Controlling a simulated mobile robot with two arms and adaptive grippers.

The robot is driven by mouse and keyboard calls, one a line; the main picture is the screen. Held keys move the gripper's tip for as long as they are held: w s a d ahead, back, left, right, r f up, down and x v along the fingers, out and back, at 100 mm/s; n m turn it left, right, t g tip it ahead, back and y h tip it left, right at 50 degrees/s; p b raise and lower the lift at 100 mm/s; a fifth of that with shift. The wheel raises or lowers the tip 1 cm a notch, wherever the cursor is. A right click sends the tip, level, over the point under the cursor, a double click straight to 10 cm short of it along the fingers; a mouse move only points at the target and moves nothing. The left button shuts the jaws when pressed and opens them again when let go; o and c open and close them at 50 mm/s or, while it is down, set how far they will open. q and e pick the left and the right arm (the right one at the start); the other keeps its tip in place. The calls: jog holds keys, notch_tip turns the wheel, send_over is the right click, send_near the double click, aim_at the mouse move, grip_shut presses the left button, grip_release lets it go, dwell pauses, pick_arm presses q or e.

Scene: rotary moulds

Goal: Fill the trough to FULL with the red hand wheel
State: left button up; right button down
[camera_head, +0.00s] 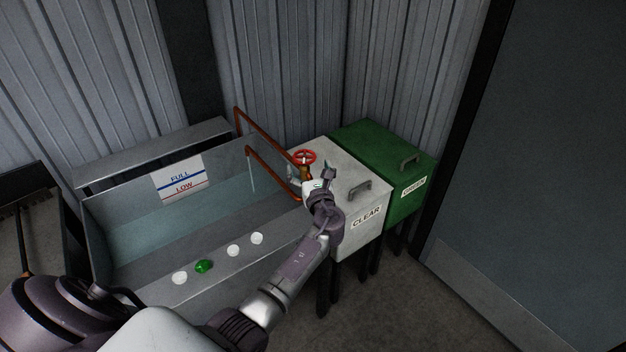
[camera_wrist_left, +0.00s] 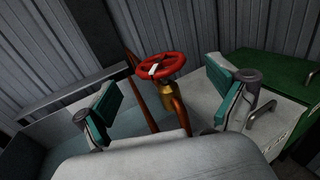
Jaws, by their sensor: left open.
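The red hand wheel (camera_head: 302,157) sits on a brass valve on the copper pipe, behind the trough's right end. It also shows in the left wrist view (camera_wrist_left: 160,66), with a white tag on its rim. The grey trough (camera_head: 98,240) holds shallow, pale water (camera_head: 150,228). Its back wall bears a sign (camera_head: 180,178) with FULL above LOW; the water appears to be near the sign's lower edge. A thin pale streak, like running water, hangs below the spout. My left gripper (camera_head: 322,180) is open and empty, its teal-padded fingers apart, just short of the wheel and not touching it.
A white bin marked CLEAR (camera_head: 345,205) stands right of the trough, under my left gripper, and a green bin marked GREEN (camera_head: 415,165) beyond it. Both have lid handles. White and green round pieces lie along the trough's front ledge. Bare floor lies in front at right.

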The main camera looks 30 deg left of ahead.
pick_arm(q)
jog(key=v, duration=0.6)
jog(key=shift+s+d, duration=0.2)
jog(key=shift+s, duration=0.05)
jog(key=shift+r, duration=0.1)
